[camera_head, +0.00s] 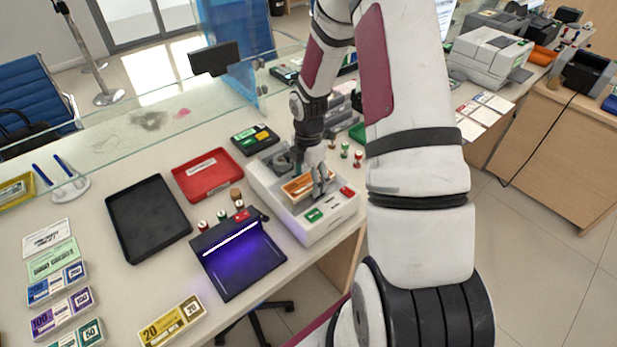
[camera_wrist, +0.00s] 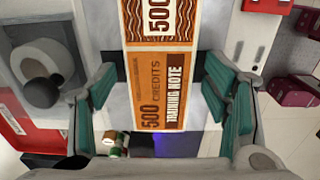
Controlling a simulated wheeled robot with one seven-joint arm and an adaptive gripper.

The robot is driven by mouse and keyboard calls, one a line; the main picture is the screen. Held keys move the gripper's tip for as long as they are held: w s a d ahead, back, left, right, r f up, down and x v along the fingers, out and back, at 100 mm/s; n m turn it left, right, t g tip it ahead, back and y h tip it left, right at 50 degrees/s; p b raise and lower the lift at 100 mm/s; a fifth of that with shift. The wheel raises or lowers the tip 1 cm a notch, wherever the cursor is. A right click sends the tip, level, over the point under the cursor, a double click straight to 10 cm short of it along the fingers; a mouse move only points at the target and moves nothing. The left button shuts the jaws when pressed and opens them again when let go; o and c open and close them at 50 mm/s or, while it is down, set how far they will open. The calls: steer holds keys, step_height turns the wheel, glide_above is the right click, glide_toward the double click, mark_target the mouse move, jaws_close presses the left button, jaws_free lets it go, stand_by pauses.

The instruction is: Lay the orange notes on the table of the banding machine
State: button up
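The orange notes (camera_head: 297,187) lie flat on the grey table of the white banding machine (camera_head: 335,222). In the wrist view the orange notes (camera_wrist: 155,95) show "500 credits" and "training note" print. My gripper (camera_head: 320,185) is low over the machine at the notes' right end. In the wrist view my gripper (camera_wrist: 160,100) has its teal-padded fingers apart, one on each side of the notes, with a gap showing on both sides. The notes' far end runs out of the wrist view.
A purple-lit lamp tray (camera_head: 240,262), a red tray (camera_head: 207,175) and a black tray (camera_head: 148,218) lie left of the machine. Small stamps (camera_head: 345,152) stand behind it. Several note bundles, including a yellow one (camera_head: 172,321), lie at the front left. A glass screen crosses the counter's back.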

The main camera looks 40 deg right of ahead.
steer(key=shift+r, duration=0.1)
step_height(320, 180, up, 12)
step_height(320, 180, up, 10)
steer(key=m+t+h, duration=0.1)
steer(key=m, duration=0.3)
glide_above(308, 181)
steer(key=s+a, duration=0.2)
steer(key=a, duration=0.3)
steer(key=s+a+r+m+t, duration=0.2)
steer(key=s+a+r+m, duration=0.4)
steer(key=s+m, duration=0.1)
steer(key=s+a+r+m+t+y, duration=0.1)
steer(key=s+a+r+m+t, duration=0.1)
steer(key=s+a+r+m, duration=0.5)
steer(key=s, duration=0.3)
steer(key=shift+s+t, duration=0.25)
steer(key=shift+t, duration=0.05)
